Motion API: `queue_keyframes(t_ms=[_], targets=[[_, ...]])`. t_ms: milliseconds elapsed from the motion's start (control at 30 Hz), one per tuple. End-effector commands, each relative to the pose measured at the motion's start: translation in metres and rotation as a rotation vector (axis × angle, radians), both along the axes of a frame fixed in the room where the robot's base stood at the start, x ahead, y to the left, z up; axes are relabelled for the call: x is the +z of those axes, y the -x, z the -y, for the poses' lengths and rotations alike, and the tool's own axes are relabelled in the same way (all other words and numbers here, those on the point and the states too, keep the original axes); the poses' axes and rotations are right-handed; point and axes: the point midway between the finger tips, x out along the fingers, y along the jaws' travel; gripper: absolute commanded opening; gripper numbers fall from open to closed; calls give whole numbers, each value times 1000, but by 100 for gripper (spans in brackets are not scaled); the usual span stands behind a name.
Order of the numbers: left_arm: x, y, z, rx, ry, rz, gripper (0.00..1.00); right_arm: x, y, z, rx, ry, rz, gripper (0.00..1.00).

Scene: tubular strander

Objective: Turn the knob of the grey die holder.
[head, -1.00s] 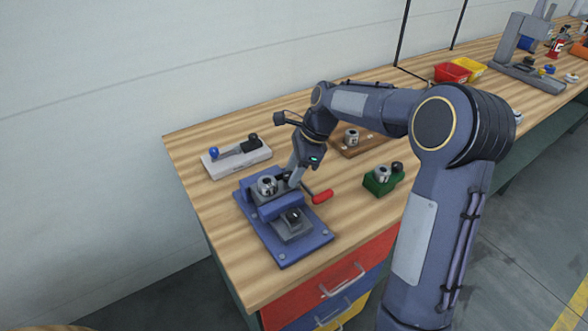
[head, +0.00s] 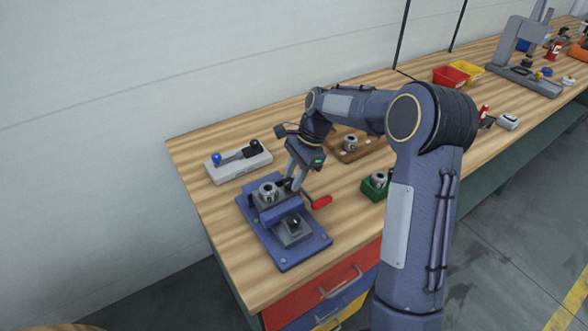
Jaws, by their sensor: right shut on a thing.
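The grey die holder (head: 260,200) sits in the blue vise-like fixture (head: 284,258) on the wooden bench, with a round metal die (head: 268,191) in it. The holder's dark knob is at its right end and mostly hidden by my fingers. My right gripper (head: 291,185) reaches down from the upper right and is shut on the knob. My left gripper is not in view.
A red handle (head: 322,202) sticks out right of the fixture. A green holder (head: 374,188) stands partly behind my arm. A brown block (head: 347,153) and a pale block with a blue-knobbed lever (head: 240,165) stand behind. The bench front-left is clear.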

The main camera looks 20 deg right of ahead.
Motion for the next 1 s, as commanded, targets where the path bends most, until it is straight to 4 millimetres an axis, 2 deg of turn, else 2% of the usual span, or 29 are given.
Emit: queue_keyframes(t_ms=[33,400,1000], targets=[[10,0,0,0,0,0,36,5,-1,0,43,-1,-3,7],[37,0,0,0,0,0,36,3,-5,-1,398,0,-1,7],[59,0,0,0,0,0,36,2,-9,-6,965,0,1,7]])
